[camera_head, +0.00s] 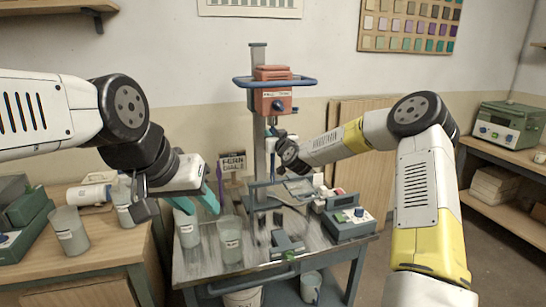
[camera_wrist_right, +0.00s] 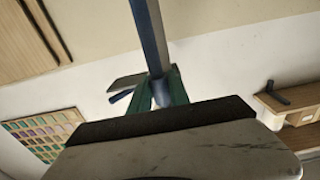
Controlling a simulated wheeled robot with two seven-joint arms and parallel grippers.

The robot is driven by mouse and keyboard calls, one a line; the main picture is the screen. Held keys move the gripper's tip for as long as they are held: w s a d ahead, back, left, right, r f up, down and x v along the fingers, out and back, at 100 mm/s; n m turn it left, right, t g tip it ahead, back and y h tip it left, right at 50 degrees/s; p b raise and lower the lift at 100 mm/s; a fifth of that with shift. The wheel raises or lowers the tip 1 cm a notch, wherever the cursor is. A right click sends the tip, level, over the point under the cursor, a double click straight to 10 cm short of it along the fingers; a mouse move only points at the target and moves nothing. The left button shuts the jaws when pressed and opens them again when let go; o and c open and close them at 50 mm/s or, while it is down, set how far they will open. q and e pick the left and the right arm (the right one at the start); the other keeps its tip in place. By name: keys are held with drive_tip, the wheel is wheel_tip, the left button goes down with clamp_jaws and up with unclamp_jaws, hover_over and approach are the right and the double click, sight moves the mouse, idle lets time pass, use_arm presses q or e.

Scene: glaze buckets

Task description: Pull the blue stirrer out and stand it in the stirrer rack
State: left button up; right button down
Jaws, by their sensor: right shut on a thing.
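In the right wrist view, my right gripper (camera_wrist_right: 160,92) is shut on a blue-grey shaft, which looks like the blue stirrer (camera_wrist_right: 150,38). In the head view, my right gripper (camera_head: 276,133) is near the upright mixer column, and the stirrer there is too small to make out fully. My left gripper (camera_head: 196,203) has its teal fingers apart, above and beside the cups on the left of the bench. A blue-grey frame with a crossbar (camera_head: 285,182) stands mid-bench; I cannot tell whether it is the stirrer rack.
Translucent cups (camera_head: 230,243) stand on the bench's left side, with a purple stick (camera_head: 219,176) behind them. A mixer with a red head (camera_head: 272,101) stands at the back. A green-grey device (camera_head: 349,226) sits at the right. Another cup (camera_head: 69,232) stands on the left wooden table.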

drive_tip(key=shift+f, duration=0.35)
idle(0.5)
drive_tip(key=shift+f, duration=1.45)
drive_tip(key=v, duration=1.1)
idle(0.8)
